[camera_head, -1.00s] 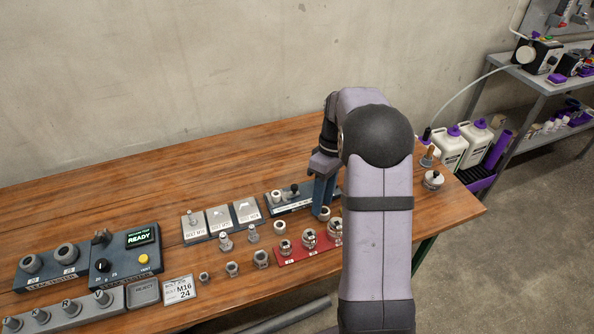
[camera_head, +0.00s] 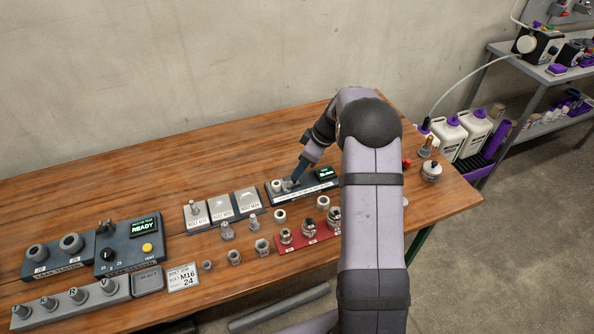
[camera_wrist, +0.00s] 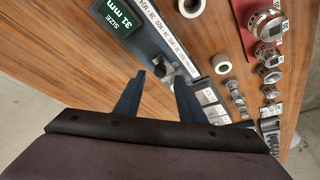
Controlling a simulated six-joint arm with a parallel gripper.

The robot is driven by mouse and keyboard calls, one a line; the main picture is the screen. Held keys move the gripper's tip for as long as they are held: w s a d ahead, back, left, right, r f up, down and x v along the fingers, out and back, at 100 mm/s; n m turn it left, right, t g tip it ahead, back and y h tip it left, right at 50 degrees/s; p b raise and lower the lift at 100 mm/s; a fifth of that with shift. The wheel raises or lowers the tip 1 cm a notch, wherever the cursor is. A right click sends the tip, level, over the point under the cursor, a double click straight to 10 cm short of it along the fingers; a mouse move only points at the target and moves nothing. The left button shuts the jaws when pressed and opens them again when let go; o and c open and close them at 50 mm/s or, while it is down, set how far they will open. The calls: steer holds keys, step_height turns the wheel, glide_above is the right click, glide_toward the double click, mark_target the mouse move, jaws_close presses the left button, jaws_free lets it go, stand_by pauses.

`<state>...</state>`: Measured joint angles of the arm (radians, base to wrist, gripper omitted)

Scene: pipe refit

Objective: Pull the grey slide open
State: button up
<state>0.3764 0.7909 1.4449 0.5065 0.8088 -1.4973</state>
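The grey slide (camera_head: 287,185) is part of a dark gauge block (camera_head: 322,184) with a small lit display, at the middle back of the bench. A dark upright knob (camera_wrist: 160,70) on the slide shows in the wrist view. My gripper (camera_head: 296,181) is above the block at the slide; in the wrist view its two fingers (camera_wrist: 157,80) are apart, with the knob between them. Gaps show beside the knob, so I see no hold on it. The display (camera_wrist: 118,14) reads SIZE 31 mm. The slide's lower part is partly hidden by the fingers.
Pale rings (camera_head: 280,216) and (camera_head: 323,203) stand on the bench in front of the gauge. A red tray (camera_head: 305,239) holds several metal fittings. Bolt-size plates (camera_head: 221,206) stand to the left. Bare wood (camera_head: 200,160) lies behind the block.

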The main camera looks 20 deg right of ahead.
mark_target(290, 181)
steer(key=shift+p+x, duration=0.45)
steer(key=shift+x, duration=1.4)
jaws_close()
